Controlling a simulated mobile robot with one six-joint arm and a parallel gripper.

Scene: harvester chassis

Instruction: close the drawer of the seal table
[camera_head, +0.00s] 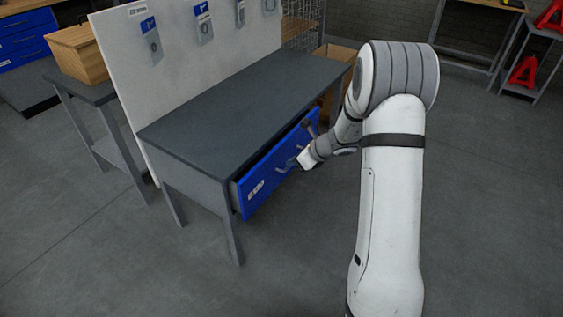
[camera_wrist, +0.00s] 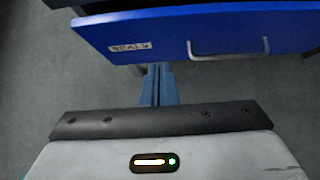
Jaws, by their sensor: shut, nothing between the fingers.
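The seal table (camera_head: 235,95) has a dark grey top and grey legs, with a tall pale backboard behind it. Its blue drawer (camera_head: 264,182) is pulled out a little at the front and bears a white label. In the wrist view the blue drawer front (camera_wrist: 225,30) spans the top, with a "SEALS" label and a light bar handle (camera_wrist: 230,50). My gripper (camera_wrist: 157,75) is shut and empty, its fingertips just below or at the drawer front's lower edge; I cannot tell whether they touch. In the head view my wrist is beside the drawer front, partly hiding it.
A wooden box (camera_head: 78,54) stands on a side table at the left. A cardboard box (camera_head: 338,54) is behind the table's right end. A shelf with red jack stands (camera_head: 524,72) is at the back right. The floor (camera_head: 230,285) in front is clear.

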